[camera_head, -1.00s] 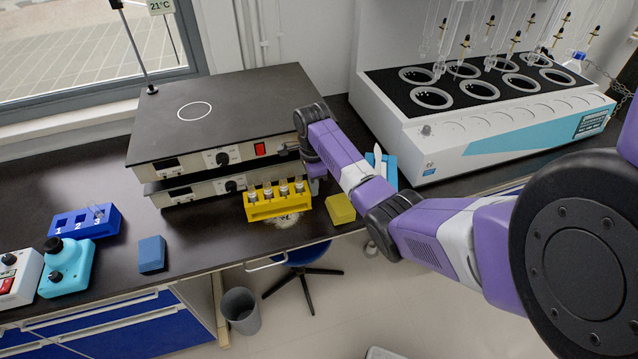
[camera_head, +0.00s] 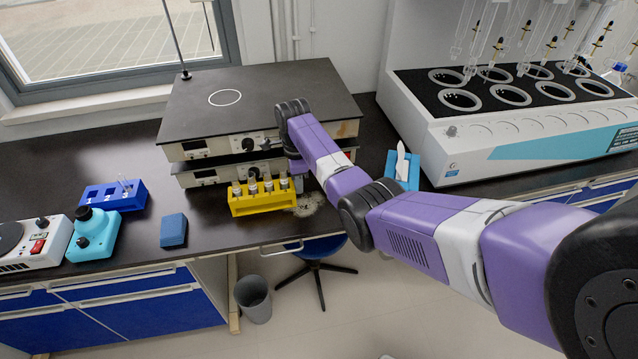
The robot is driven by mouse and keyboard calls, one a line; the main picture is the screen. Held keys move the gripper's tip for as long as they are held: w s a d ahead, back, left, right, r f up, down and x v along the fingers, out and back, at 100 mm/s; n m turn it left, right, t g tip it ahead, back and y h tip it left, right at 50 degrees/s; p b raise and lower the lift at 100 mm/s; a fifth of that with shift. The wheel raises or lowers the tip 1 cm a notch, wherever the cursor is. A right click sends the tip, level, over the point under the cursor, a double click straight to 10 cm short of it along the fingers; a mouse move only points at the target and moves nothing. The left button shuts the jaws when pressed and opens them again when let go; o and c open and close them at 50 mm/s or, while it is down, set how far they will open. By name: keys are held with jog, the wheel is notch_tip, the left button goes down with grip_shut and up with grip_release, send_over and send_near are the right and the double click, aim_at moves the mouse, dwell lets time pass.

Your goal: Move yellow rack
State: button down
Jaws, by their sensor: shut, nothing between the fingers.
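The yellow rack (camera_head: 258,207) stands upright on the dark bench, near its front edge and in front of the stacked hotplates. It holds several small capped vials in a row. My gripper (camera_head: 298,184) is small in view and partly hidden by my own wrist. It points down beside the right end of the rack, close to the last vial. It looks shut and empty. I cannot tell whether it touches the rack.
Two stacked hotplates (camera_head: 190,145) stand behind the rack. A pale patch (camera_head: 311,203) lies to its right. A blue block (camera_head: 173,230) and a blue numbered rack (camera_head: 112,203) are left. A blue holder (camera_head: 412,173) and a large white distiller (camera_head: 450,150) stand right.

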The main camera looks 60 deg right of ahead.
aim_at(276, 186)
jog(key=w+a+b, duration=0.1)
jog(key=w+a, duration=0.2)
jog(key=w, duration=0.1)
jog(key=w+a+b, duration=0.1)
jog(key=w+a, duration=0.2)
jog(key=shift+w+a+b, duration=0.3)
jog(key=shift+w, duration=0.05)
jog(key=shift+s, duration=0.1)
jog(key=shift+s+d+p, duration=0.25)
jog(key=shift+d+p, duration=0.05)
jog(key=shift+s+d+r+p, duration=0.15)
jog(key=shift+s+d+p, duration=0.65)
jog(key=shift+s, duration=0.25)
jog(key=r, duration=0.5)
jog(key=r+b, duration=0.1)
jog(key=r, duration=0.3)
jog(key=shift+s+d+r, duration=0.15)
jog(key=shift+d+r, duration=0.05)
jog(key=shift+r, duration=0.15)
jog(key=shift+s, duration=0.1)
